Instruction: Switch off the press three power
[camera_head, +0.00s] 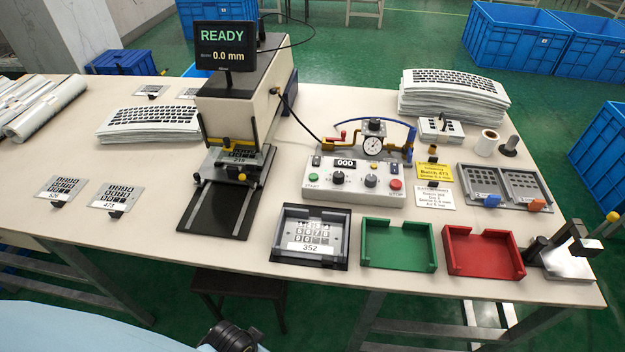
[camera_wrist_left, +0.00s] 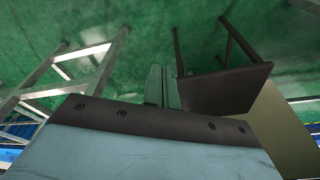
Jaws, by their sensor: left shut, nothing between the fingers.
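The press (camera_head: 240,95) stands at the back of the table, with a dark screen (camera_head: 222,46) reading READY and 0.0 mm. A light control box (camera_head: 355,197) sits right of it, with a display (camera_head: 345,163) reading 000, a green START button (camera_head: 313,177), a red STOP button (camera_head: 395,184) and black knobs (camera_head: 371,180). Which control is the power switch is too small to tell. My left gripper (camera_wrist_left: 164,86) shows in the left wrist view, shut and empty, over the floor near a dark stool (camera_wrist_left: 225,88). My right gripper is not in view.
A gauge (camera_head: 373,146) with red-handled piping stands behind the box. A black tray (camera_head: 309,250) with a plate, a green tray (camera_head: 397,262) and a red tray (camera_head: 483,268) line the front edge.

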